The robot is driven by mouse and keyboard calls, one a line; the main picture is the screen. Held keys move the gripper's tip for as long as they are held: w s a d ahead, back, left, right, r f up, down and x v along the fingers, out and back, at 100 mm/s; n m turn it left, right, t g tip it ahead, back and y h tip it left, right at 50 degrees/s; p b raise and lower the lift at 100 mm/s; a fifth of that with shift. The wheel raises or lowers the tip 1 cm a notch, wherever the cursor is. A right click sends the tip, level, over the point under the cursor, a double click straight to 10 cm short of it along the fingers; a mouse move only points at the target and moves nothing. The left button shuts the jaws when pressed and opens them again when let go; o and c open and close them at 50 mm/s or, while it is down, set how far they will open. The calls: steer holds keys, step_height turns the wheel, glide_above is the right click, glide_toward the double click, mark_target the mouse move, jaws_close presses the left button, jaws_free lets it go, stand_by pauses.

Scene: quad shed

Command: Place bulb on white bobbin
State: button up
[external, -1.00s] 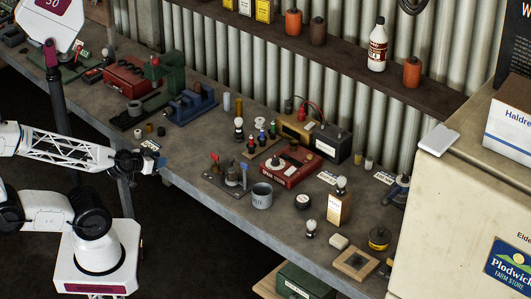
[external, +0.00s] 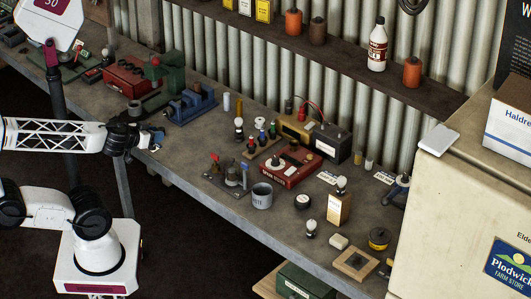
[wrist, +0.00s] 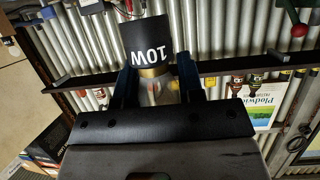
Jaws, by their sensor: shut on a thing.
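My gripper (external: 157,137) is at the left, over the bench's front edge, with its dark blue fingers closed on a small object. In the wrist view my gripper (wrist: 158,82) holds a pale and brass-coloured piece, apparently the bulb (wrist: 155,88), below a dark part with white characters like 10W. The held piece is small and partly hidden in the external view. Other bulbs stand on the bench, one (external: 239,123) at the middle and one (external: 311,226) near the front.
A grey mug (external: 262,196), a lever board (external: 222,182) and a wooden block with a bulb on top (external: 339,208) stand along the bench (external: 187,152). A blue vise (external: 192,103) is behind my gripper. Bare bench lies between my gripper and the lever board.

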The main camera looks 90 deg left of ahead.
steer(key=w+a+r+m+t+h, duration=0.1)
steer(key=w+a+r+m+h, duration=0.25)
steer(key=w, duration=0.55)
steer(key=w+a+r+m+t+h, duration=0.1)
steer(key=w+a+r+m+h, duration=0.25)
steer(key=w, duration=0.55)
steer(key=w+a+r+m+t+h, duration=0.1)
steer(key=w+a+r+m+h, duration=0.2)
steer(key=w, duration=0.6)
steer(key=w+a+f+m+g+h, duration=0.1)
steer(key=w+a+m+h, duration=0.3)
steer(key=w+a, duration=0.5)
steer(key=w+a+f+m+g+h, duration=0.2)
steer(key=a+f+m+g+h, duration=0.1)
steer(key=a+f, duration=0.9)
steer(key=shift+w+a+f+m+h, duration=0.35)
steer(key=shift+m+h, duration=0.35)
steer(key=shift+h, duration=0.5)
steer(key=shift+f, duration=2.4)
